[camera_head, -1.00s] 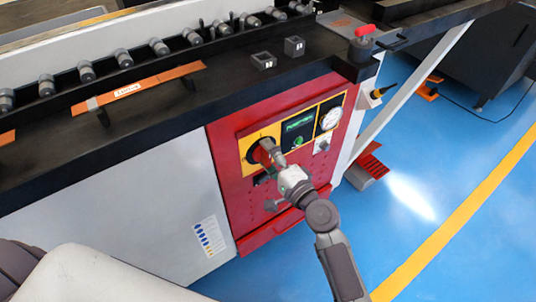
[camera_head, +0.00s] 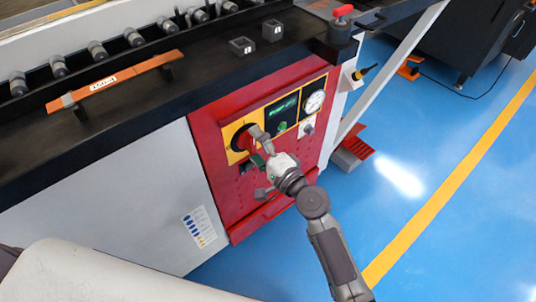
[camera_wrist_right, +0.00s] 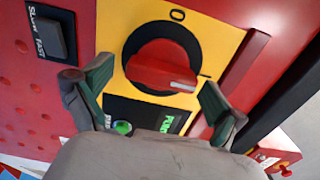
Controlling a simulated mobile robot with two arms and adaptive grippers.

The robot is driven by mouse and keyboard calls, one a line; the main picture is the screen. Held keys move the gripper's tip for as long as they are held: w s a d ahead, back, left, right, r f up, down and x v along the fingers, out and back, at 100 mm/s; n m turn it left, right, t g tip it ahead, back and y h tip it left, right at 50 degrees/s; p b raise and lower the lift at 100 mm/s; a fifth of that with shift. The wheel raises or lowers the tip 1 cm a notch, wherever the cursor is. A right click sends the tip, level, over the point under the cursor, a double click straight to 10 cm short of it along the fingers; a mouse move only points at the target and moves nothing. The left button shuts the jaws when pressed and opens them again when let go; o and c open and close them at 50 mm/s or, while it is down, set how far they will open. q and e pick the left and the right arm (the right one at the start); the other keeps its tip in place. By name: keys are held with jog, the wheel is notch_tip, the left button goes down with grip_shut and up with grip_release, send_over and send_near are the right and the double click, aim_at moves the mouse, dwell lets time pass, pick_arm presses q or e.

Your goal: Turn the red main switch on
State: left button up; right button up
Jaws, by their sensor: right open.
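The red main switch (camera_head: 248,142) is a rotary handle on a black dial, set on a yellow plate on the red panel. It also shows in the right wrist view (camera_wrist_right: 160,66), with an O mark above it and an I mark to its right. The white mark on the handle lies at its right end, just below the I. My right gripper (camera_head: 260,146) is at the switch. In the wrist view my right gripper (camera_wrist_right: 155,85) is open, its fingertips on either side of the handle's lower part. Contact cannot be told. My left gripper is not in view.
A green-lit display (camera_head: 283,112) and a gauge (camera_head: 314,101) sit right of the switch. In the wrist view a SLOW/FAST switch (camera_wrist_right: 48,38) is at upper left. A red mushroom-like knob (camera_head: 343,10) stands on the black bench (camera_head: 215,80).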

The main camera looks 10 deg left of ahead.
jog(key=v, duration=1.1)
